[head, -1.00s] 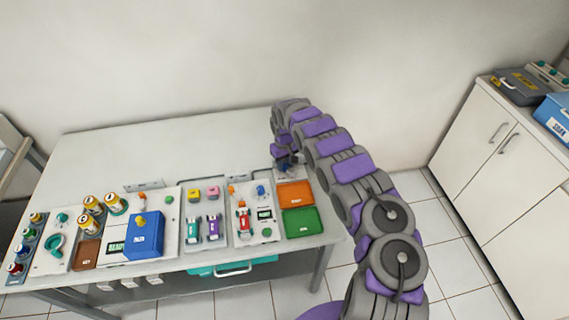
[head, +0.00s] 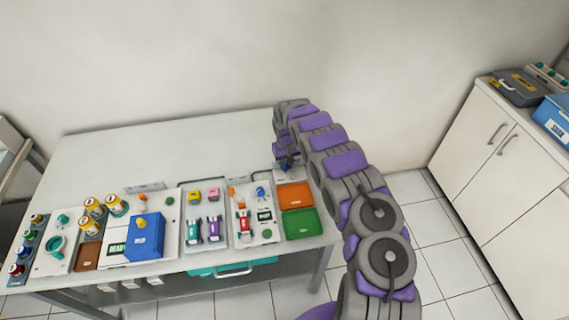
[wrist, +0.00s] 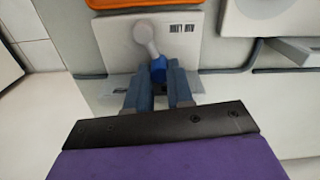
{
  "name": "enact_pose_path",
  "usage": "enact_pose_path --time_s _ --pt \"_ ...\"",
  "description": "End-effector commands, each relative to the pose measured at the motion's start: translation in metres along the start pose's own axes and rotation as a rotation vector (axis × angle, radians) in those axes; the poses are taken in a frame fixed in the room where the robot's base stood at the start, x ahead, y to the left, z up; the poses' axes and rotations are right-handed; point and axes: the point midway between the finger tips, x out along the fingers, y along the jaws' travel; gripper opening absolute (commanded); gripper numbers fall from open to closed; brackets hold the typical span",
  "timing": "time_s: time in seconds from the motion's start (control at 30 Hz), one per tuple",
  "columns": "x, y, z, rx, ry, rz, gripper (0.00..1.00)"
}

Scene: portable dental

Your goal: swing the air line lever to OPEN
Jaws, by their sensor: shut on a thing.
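The air line lever (wrist: 146,38) shows in the wrist view as a pale rounded arm with a blue grip end (wrist: 158,68), on a light plate with small dark lettering that I cannot read clearly. My gripper (wrist: 158,82) is shut on the blue end, one finger on each side. The pale arm reaches from the blue end up and slightly left to its round pivot. In the head view my gripper (head: 288,164) is at the right end of the bench, just behind the orange tray; my arm mostly hides the lever there.
The orange tray (head: 295,196) and green tray (head: 299,223) lie at the bench's right end. Left of them are panels with coloured parts and a blue box (head: 145,237). The back of the bench (head: 170,145) is clear. A white cabinet (head: 500,150) stands at right.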

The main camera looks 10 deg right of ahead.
Motion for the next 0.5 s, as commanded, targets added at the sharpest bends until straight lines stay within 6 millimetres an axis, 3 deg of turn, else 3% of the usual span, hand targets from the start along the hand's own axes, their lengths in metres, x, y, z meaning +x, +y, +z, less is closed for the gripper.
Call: enact_pose_path --time_s 0.2,0.5 --pt "-0.0005 0.0048 -0.0015 0.139 0.002 -0.001 0.00" --pt "0.0001 0.0064 -0.0012 0.170 0.001 0.000 0.00"
